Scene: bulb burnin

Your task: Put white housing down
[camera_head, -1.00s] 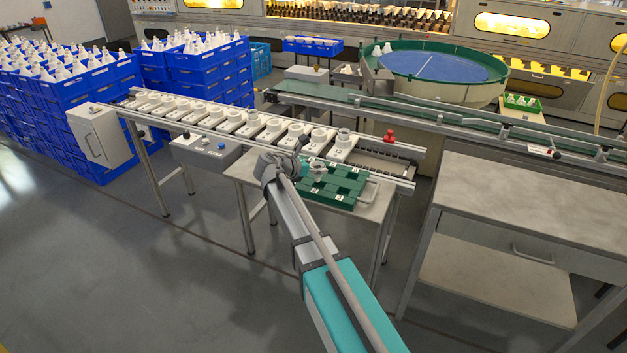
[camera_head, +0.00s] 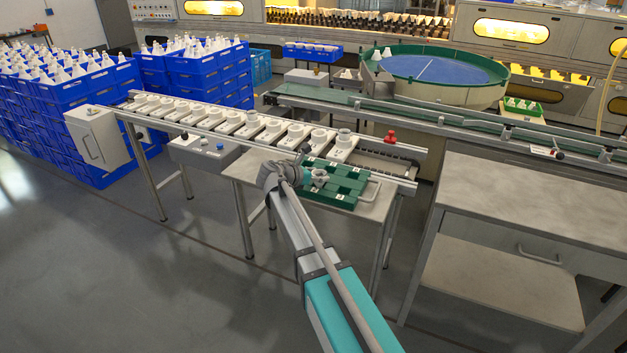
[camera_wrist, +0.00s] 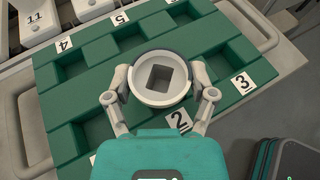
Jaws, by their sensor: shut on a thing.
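The white housing (camera_wrist: 160,78) is a round ring-shaped piece with a square opening, seen from above in the wrist view. My gripper (camera_wrist: 160,94) is shut on it, one finger on each side. The housing is over the green tray (camera_wrist: 55,105), near the label 2; I cannot tell whether it touches the tray. The tray has several square pockets with number labels. In the head view my gripper (camera_head: 306,178) is over the left part of the green tray (camera_head: 342,192), and the housing (camera_head: 320,177) shows small at its tip.
The tray lies on a small grey table (camera_head: 372,212). Behind it runs a conveyor (camera_head: 395,166) with several numbered white carriers (camera_head: 250,126) and a red knob (camera_head: 390,137). A grey workbench (camera_head: 540,205) stands at the right.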

